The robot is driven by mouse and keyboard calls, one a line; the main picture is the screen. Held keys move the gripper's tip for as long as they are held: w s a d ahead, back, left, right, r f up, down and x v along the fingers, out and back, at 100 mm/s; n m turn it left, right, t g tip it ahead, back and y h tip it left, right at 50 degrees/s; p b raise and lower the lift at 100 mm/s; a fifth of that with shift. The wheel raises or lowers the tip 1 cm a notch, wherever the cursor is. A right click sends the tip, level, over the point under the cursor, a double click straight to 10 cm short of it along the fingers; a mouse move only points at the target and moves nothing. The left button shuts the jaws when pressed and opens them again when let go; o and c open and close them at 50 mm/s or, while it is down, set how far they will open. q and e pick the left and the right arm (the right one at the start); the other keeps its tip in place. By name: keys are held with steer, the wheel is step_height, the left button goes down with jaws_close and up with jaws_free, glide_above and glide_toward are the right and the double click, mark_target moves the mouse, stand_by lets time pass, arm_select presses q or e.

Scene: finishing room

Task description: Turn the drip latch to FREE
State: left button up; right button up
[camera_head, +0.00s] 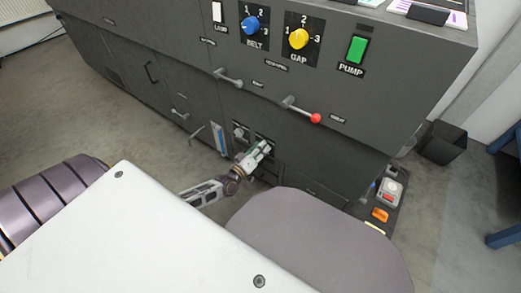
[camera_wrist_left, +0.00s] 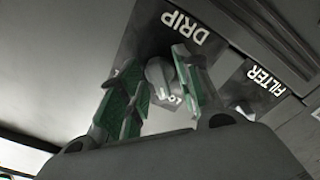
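The drip latch (camera_wrist_left: 160,72) is a pale grey knob on a dark plate marked DRIP in the left wrist view. Below it, part of a label reading "LO" shows; the rest is hidden, and I see no FREE marking. My left gripper (camera_head: 262,149) is at the low front panel in the head view and covers most of that plate. In the left wrist view its two green-padded fingers stand apart, one on each side of the latch. I cannot tell whether they touch it. My right gripper is not in view.
A FILTER plate (camera_wrist_left: 266,80) with its knob sits beside the drip plate. Above on the grey machine are a lever with a red ball (camera_head: 315,118), a grey handle (camera_head: 230,78), a blue BELT knob (camera_head: 250,25), a yellow GAP knob (camera_head: 299,38) and a green PUMP switch (camera_head: 357,49).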

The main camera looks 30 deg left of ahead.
arm_select(q)
steer(key=shift+c, duration=0.3)
steer(key=c, duration=0.6)
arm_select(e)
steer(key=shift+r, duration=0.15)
arm_select(q)
steer(key=shift+r+m+p, duration=0.1)
steer(key=shift+m+p, duration=0.2)
steer(key=shift+p, duration=0.1)
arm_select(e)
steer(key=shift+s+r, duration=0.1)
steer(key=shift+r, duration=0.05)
arm_select(q)
steer(key=shift+m+p, duration=5.45)
steer(key=shift+m, duration=3.25)
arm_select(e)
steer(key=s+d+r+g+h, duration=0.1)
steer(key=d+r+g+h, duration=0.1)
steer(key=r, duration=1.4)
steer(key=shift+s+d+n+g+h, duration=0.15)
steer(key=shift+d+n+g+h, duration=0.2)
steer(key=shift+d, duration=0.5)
